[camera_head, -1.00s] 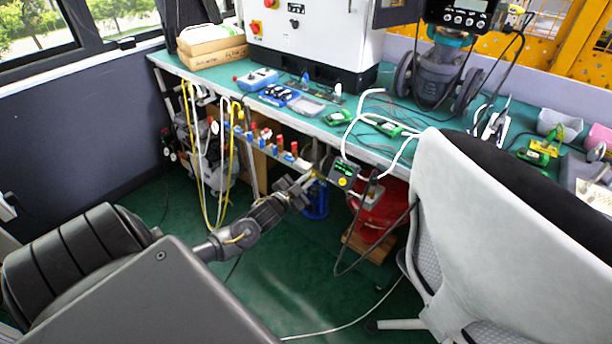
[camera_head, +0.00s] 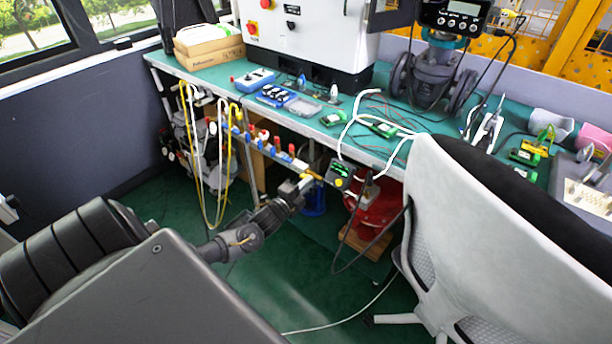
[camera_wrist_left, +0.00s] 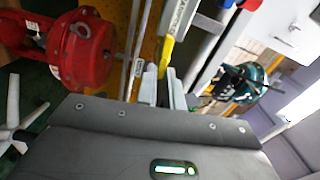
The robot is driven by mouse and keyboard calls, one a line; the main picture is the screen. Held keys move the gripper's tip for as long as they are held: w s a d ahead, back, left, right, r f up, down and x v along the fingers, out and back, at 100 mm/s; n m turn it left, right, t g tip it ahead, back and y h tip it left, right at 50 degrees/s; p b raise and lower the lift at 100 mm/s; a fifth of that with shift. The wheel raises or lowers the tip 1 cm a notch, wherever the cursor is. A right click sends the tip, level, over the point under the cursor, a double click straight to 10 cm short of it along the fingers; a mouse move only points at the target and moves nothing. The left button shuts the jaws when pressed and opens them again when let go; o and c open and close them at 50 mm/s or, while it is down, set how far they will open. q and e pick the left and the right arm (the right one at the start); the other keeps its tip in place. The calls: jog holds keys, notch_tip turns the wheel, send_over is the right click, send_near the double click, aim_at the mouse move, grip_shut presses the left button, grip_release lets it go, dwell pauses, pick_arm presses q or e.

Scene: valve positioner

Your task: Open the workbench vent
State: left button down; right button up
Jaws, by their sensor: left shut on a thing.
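A small yellow handle (camera_head: 312,176) sits at the right end of the valve rail under the workbench's front edge. It also shows in the left wrist view (camera_wrist_left: 166,52) as a yellow bar. My left gripper (camera_head: 303,184) is at this handle. In the left wrist view its two fingers (camera_wrist_left: 162,82) are shut around the handle's near end. The fingers hide part of the handle. The workbench (camera_head: 210,77) has a green top. My right gripper is not in view.
Several red and blue valve handles (camera_head: 268,142) line the rail. A small green-screen device (camera_head: 340,170) hangs just right of the handle. A red actuator (camera_head: 377,212) stands below the bench. A grey chair (camera_head: 440,220) blocks the right. Hoses (camera_head: 202,165) hang on the left.

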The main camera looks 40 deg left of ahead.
pick_arm(q)
jog(key=shift+d+f+m, duration=0.1)
jog(key=shift+f+m, duration=0.05)
jog(key=shift+m, duration=0.35)
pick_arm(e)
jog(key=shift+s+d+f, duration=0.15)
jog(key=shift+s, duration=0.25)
pick_arm(q)
jog(key=c, duration=1.5)
grip_release()
jog(key=shift+s+d, duration=0.1)
jog(key=shift+s, duration=5.35)
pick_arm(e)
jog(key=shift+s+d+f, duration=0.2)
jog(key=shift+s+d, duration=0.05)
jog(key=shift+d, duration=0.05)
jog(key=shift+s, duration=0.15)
